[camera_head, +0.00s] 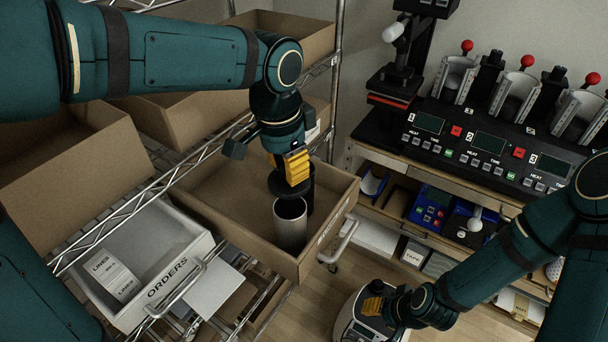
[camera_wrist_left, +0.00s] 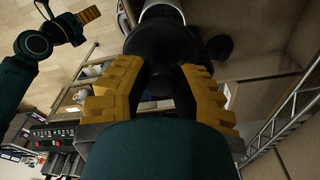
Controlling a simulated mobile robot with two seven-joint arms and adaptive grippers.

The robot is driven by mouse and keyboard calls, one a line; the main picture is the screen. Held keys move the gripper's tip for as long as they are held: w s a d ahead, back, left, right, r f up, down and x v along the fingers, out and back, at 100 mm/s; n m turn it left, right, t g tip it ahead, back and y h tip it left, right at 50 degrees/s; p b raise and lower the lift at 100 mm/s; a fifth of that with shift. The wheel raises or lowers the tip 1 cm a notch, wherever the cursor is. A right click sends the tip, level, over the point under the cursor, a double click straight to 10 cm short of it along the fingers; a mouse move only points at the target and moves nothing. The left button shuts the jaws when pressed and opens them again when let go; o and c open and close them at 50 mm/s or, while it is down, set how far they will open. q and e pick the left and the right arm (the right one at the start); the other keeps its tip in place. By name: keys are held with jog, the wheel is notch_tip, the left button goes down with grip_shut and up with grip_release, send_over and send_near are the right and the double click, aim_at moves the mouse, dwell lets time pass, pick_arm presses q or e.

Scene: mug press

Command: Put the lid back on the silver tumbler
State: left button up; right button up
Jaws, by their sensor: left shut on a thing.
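The silver tumbler (camera_head: 290,230) stands upright in an open cardboard box on the rack, its dark mouth showing. My left gripper (camera_head: 291,172) is shut on the black lid (camera_head: 287,188), above the tumbler and apart from its rim. In the left wrist view the yellow fingers close around the lid's knob (camera_wrist_left: 160,82), and the lid's disc (camera_wrist_left: 160,42) overlaps the silver tumbler (camera_wrist_left: 162,12) behind it.
A dark cup (camera_head: 311,188) stands close behind the silver tumbler. The cardboard box (camera_head: 228,218) has raised walls around both. A white ORDERS bin (camera_head: 140,262) is at left.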

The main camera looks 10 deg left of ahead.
pick_arm(q)
jog(key=shift+a+f, duration=0.15)
jog(key=shift+f, duration=0.75)
notch_tip(320, 180, down, 4)
jog(key=b, duration=0.3)
jog(key=shift+f, duration=0.25)
dwell(0.5)
jog(key=shift+f, duration=0.2)
dwell(1.1)
jog(key=o, duration=1.5)
